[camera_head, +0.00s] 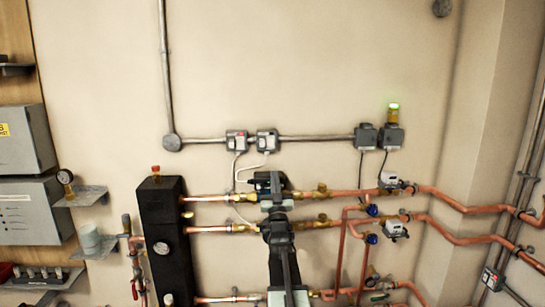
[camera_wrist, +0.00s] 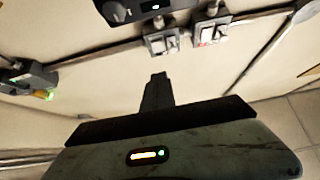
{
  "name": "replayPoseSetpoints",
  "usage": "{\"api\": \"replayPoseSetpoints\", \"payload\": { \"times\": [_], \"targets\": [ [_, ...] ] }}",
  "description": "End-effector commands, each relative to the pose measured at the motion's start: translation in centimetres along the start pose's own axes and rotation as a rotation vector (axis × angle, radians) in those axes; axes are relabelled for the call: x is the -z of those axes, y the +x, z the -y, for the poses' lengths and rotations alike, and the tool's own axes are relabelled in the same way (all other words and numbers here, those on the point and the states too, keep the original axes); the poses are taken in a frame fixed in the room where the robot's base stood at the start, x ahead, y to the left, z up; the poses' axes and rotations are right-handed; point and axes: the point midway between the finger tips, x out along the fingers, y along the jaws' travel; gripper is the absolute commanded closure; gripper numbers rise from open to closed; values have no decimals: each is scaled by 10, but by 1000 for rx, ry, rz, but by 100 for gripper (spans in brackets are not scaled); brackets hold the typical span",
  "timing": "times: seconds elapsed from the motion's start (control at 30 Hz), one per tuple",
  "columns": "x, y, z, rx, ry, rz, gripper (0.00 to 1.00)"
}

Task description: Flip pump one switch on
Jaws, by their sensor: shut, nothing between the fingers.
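Two small grey switch boxes sit side by side on the wall conduit: a left one (camera_head: 236,140) with a reddish mark and a right one (camera_head: 267,140). In the wrist view the red-marked box (camera_wrist: 210,33) is at upper right and the other box (camera_wrist: 160,42) is left of it. No label is readable, so I cannot tell which is pump one. My gripper (camera_wrist: 158,77) is shut and empty, pointing toward the boxes but apart from them. In the head view my arm rises in the middle, its end below the right box; the fingertips are hard to make out.
Copper pipes (camera_head: 345,192) run across the wall behind and beside my arm. A black manifold block (camera_head: 161,235) stands to the left. Two more grey boxes (camera_head: 366,136) are at right, with a lit green beacon (camera_head: 393,108) above one. The wall above the conduit is clear.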

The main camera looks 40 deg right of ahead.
Motion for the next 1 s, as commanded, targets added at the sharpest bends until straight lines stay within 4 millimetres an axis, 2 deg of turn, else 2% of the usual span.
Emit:
{"api": "replayPoseSetpoints", "payload": {
  "times": [0.17,0.57,0.7,1.0],
  "targets": [
    [2,20,1,0,1,1,100],
    [3,108,2,1,1,2,100],
    [-20,118,2,1,1,2,100],
    [-30,128,2,2,1,2,100]
  ]
}}
